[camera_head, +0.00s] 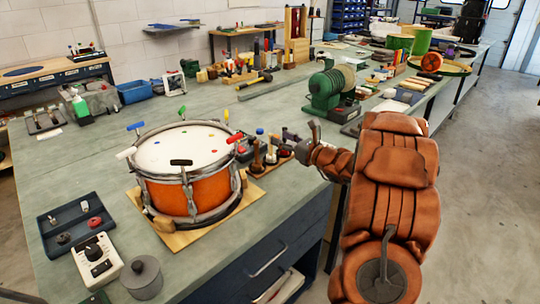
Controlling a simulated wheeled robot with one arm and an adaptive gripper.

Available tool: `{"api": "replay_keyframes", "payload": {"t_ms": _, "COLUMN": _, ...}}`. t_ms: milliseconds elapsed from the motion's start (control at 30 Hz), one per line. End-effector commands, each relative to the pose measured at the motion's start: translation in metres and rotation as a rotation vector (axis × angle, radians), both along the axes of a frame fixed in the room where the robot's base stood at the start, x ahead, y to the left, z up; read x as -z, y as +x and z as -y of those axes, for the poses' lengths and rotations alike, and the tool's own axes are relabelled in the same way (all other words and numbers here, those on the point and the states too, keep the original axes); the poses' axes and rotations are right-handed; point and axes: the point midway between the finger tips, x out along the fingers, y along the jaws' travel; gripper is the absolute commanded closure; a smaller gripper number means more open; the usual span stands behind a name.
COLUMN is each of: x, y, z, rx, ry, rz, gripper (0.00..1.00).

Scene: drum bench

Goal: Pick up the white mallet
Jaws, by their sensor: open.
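The white mallet (125,153) shows as a small pale head at the left edge of the orange drum (165,197). Its handle is hard to make out. Heads in blue (135,126), green (182,111), black (181,162) and red (235,138) also stand around the drum's rim. My gripper (308,138) is open, right of the drum near the bench's front edge, well apart from the white mallet. The fingers are small and partly hidden by my arm, and I see nothing held between them.
The drum stands on a wooden board (180,238) on the grey-green bench (75,155). A dark tray (58,219), a white control box (97,262) and a grey pot (142,277) lie front left. Small bottles stand between drum and gripper. A green grinder (325,90) stands behind.

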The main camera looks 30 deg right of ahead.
Motion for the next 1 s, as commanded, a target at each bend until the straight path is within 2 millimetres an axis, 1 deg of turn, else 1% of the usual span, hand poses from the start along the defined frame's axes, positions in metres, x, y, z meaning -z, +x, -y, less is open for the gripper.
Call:
{"api": "replay_keyframes", "payload": {"t_ms": 200, "x": 0.002, "y": 0.02, "z": -0.012, "rx": -0.005, "ry": -0.003, "rz": -0.003, "gripper": 0.51}}
{"api": "replay_keyframes", "payload": {"t_ms": 400, "x": 0.001, "y": 0.039, "z": -0.018, "rx": -0.006, "ry": -0.004, "rz": -0.001, "gripper": 0.51}}
{"api": "replay_keyframes", "payload": {"t_ms": 533, "x": 0.002, "y": 0.045, "z": -0.02, "rx": -0.006, "ry": -0.004, "rz": 0.0, "gripper": 0.51}}
{"api": "replay_keyframes", "payload": {"t_ms": 767, "x": 0.002, "y": 0.046, "z": -0.02, "rx": -0.006, "ry": -0.003, "rz": 0.0, "gripper": 0.51}}
{"api": "replay_keyframes", "payload": {"t_ms": 867, "x": 0.002, "y": 0.046, "z": -0.02, "rx": -0.006, "ry": -0.003, "rz": 0.0, "gripper": 0.6}}
{"api": "replay_keyframes", "payload": {"t_ms": 1000, "x": 0.002, "y": 0.045, "z": -0.02, "rx": -0.006, "ry": -0.003, "rz": 0.0, "gripper": 0.74}}
